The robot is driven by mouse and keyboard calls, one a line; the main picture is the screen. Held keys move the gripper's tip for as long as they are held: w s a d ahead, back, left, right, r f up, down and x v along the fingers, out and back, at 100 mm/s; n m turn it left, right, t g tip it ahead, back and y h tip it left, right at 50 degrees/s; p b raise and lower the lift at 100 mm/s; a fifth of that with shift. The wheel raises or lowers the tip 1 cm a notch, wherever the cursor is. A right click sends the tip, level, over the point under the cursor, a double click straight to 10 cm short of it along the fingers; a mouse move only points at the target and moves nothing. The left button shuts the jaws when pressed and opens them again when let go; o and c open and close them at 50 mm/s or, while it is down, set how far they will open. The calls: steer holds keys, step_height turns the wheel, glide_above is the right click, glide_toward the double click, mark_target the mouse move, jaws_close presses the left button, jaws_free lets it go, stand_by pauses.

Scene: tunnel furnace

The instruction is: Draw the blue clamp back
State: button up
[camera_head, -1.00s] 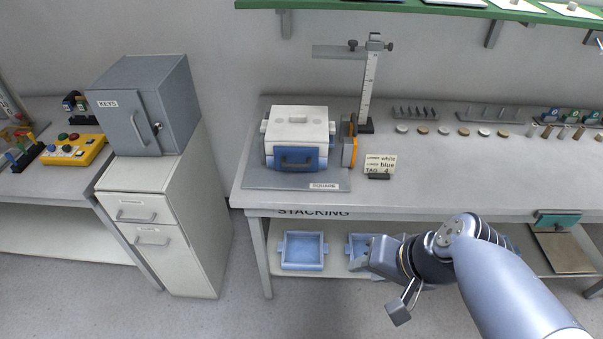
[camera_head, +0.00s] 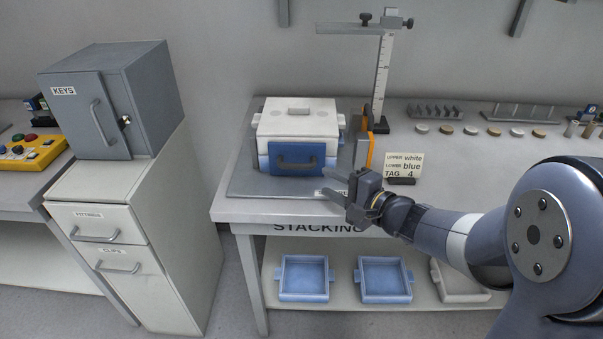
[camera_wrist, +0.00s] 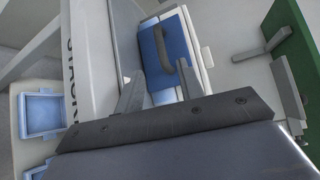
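The blue clamp (camera_head: 317,152) looks like an upright blue plate with a dark bar handle. It stands at the front of a stack of trays, white on top (camera_head: 297,119) and light blue below, on a grey base plate (camera_head: 255,184). In the wrist view the blue clamp (camera_wrist: 152,54) is ahead of the fingers, its handle in clear sight. My gripper (camera_head: 336,186) is open and empty, to the right of and in front of the clamp, apart from it. Its two spread fingers also show in the wrist view (camera_wrist: 160,92).
An orange-edged block (camera_head: 369,150) and a height gauge (camera_head: 383,75) stand right of the stack. A label card (camera_head: 403,164) is behind my gripper. Blue trays (camera_head: 304,277) lie on the lower shelf. A grey key cabinet (camera_head: 110,95) stands at left.

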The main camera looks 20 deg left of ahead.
mark_target(298, 168)
steer(key=p+x, duration=0.1)
steer(key=x, duration=0.9)
steer(key=shift+a, duration=0.3)
steer(key=shift+c, duration=0.6)
jaws_close()
